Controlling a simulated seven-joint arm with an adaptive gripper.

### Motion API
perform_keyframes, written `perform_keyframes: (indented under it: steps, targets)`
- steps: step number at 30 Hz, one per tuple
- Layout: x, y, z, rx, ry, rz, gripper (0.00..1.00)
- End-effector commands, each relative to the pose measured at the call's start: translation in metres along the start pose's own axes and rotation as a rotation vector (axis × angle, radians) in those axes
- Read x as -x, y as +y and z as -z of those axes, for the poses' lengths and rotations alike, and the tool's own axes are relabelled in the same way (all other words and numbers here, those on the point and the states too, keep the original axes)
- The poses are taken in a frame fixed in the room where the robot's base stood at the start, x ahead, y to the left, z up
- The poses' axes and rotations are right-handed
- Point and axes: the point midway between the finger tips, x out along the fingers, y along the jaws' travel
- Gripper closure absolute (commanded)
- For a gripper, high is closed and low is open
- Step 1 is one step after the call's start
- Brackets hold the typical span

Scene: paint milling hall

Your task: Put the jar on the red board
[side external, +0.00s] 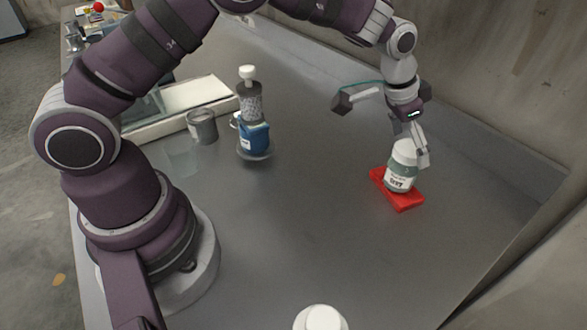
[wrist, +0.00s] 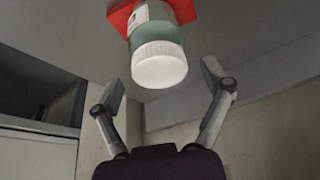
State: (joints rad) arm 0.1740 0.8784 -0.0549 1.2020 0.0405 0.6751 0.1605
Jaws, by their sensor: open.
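The jar (side external: 401,167) is white with a green-grey label band and a white lid. It stands upright on the red board (side external: 410,201) at the right of the table. In the wrist view the jar (wrist: 158,52) shows lid-first at the top, with the red board (wrist: 122,18) behind its base. My gripper (side external: 421,160) is beside the jar's upper part in the side view. In the wrist view my gripper (wrist: 160,80) has its fingers spread wide, with gaps between them and the lid. The far finger is partly hidden behind the jar in the side view.
A blue bottle-like item on a round base (side external: 254,138), a grey metal can (side external: 202,127) and a clear glass (side external: 182,160) stand left of centre. A pale tray (side external: 185,100) lies behind them. A white-topped object (side external: 320,318) is at the front edge. Walls border the back and right.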

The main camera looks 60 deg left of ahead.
Motion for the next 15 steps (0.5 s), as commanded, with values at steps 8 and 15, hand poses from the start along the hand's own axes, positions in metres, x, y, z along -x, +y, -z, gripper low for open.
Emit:
perform_keyframes:
  steps: [8,15]
  targets:
    - [0.073,-0.001,0.001,0.002,0.007,0.002,0.21]
    - [0.106,0.0,-0.001,0.002,0.004,0.002,0.21]
